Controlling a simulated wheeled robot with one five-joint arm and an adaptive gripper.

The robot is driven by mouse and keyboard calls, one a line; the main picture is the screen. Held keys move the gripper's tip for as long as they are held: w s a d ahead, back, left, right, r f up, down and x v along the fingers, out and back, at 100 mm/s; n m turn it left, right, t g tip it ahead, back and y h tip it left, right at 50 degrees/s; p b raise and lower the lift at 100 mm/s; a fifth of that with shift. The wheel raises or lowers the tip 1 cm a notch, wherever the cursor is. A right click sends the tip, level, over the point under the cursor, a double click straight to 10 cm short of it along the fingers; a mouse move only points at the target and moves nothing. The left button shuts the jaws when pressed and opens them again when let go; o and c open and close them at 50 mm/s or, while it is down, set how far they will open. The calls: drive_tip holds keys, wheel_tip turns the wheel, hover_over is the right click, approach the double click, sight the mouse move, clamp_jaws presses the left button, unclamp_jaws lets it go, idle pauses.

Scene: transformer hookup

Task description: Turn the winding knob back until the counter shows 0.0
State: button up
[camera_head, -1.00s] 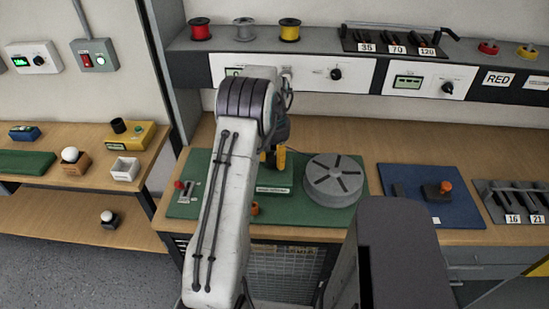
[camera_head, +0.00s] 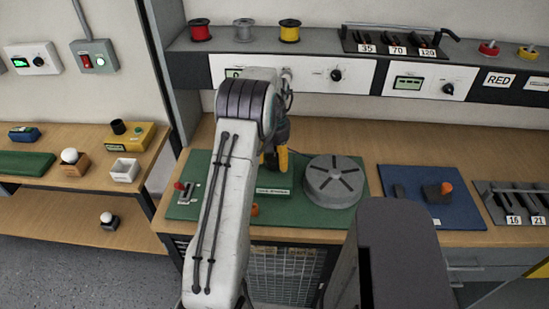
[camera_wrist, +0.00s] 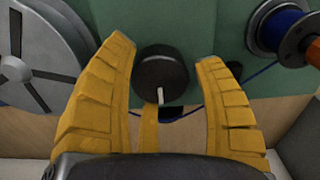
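The black round knob (camera_wrist: 162,75) with a white pointer mark shows in the wrist view, at the edge of the green board (camera_wrist: 228,50). The pointer aims toward the bottom of that picture. My gripper (camera_wrist: 165,53) has its two yellow fingers apart, one on each side of the knob, with visible gaps. In the head view my gripper (camera_head: 274,160) is over the green mat, partly behind my arm, and the knob is hidden. A small dark green plate (camera_head: 273,191) with pale characters lies on the mat. I cannot read its characters.
A grey slotted drum (camera_head: 334,181) stands right of my gripper in the head view. A spool with blue winding (camera_wrist: 283,30) and an orange hub is near the knob. A blue mat (camera_head: 420,205) lies further right. A lever switch (camera_head: 184,190) is at the left.

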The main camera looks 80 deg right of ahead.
sight(274, 157)
drive_tip(key=shift+o, duration=1.1)
drive_tip(key=shift+r, duration=0.1)
wheel_tip(274, 157, up, 12)
idle(0.6)
